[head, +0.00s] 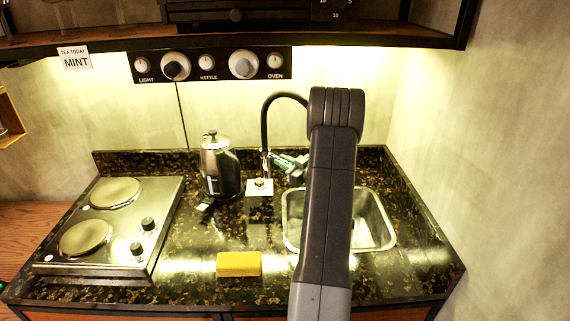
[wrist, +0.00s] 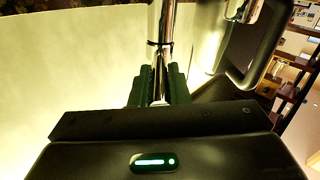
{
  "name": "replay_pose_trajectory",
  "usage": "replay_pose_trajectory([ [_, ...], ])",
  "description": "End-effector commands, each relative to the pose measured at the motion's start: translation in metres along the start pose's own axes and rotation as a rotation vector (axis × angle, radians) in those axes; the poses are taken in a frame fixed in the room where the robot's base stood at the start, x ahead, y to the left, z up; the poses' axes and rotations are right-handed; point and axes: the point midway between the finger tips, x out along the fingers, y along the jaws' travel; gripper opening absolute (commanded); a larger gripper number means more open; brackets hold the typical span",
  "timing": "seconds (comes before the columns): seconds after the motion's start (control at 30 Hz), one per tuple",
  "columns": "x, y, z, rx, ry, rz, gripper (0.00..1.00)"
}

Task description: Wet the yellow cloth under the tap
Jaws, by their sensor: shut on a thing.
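The yellow cloth (head: 239,264), a thick folded block, lies on the dark counter left of the sink's front. The tap (head: 265,125) has a black curved neck and stands behind the sink, left of my arm. My gripper (head: 284,162) is at the tap, mostly hidden behind my arm in the head view. In the wrist view, my gripper's dark fingers (wrist: 158,85) close on a chrome upright part of the tap (wrist: 164,30) with a black ring. Which part of the tap it is, I cannot tell. The steel sink (head: 375,222) is partly hidden by my arm. No running water shows.
A steel kettle (head: 220,170) stands left of the tap, near a small white plate (head: 260,187) on the counter. A two-plate hob (head: 115,222) fills the left. A knob panel (head: 208,66) and shelf (head: 400,38) are above. The counter around the cloth is clear.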

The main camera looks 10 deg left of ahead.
Motion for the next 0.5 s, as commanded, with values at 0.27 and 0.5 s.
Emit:
replay_pose_trajectory([
  [0.27,0.002,-0.012,0.001,-0.006,-0.012,0.117,0.0],
  [0.5,0.001,-0.014,-0.003,-0.003,-0.02,0.164,0.0],
])
